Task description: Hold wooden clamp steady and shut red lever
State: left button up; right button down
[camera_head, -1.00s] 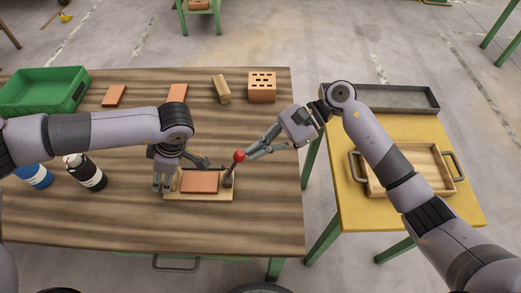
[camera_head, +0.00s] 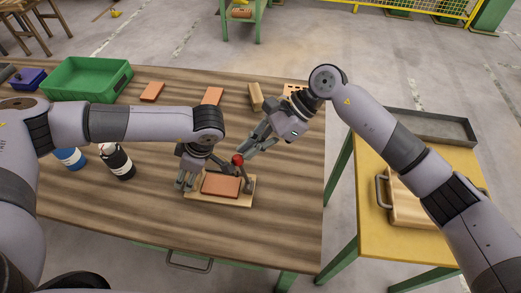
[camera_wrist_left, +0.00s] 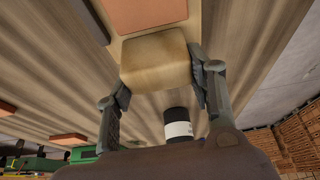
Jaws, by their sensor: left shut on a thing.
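The wooden clamp (camera_head: 247,201) is a pale board lying on the table, with an orange-brown tile (camera_head: 221,184) on it. Its lever has a red ball knob (camera_head: 237,160) standing up above the board's far right part. My left gripper (camera_head: 187,184) is shut on the board's left end; the left wrist view shows its fingers on both sides of the wooden end (camera_wrist_left: 155,62). My right gripper (camera_head: 246,152) is at the red knob from the upper right, its fingertips touching or very near it. Whether it grips the knob is not clear.
A green crate (camera_head: 87,94), tiles (camera_head: 152,92), a wooden block (camera_head: 255,97) and a partly hidden holed brick (camera_head: 295,89) lie at the back of the striped table. Bottles (camera_head: 117,160) stand left of the clamp. A yellow table (camera_head: 345,243) with trays stands at right, across a gap.

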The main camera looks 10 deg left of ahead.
jog(key=shift+s+a+f, duration=0.15)
jog(key=shift+s+a, duration=0.45)
jog(key=shift+a, duration=0.65)
jog(key=shift+a+f, duration=0.15)
jog(key=shift+a, duration=0.3)
jog(key=w+d+r, duration=0.3)
jog(key=r, duration=0.2)
jog(key=w+d+r, duration=0.3)
jog(key=r, duration=0.3)
dwell(0.4)
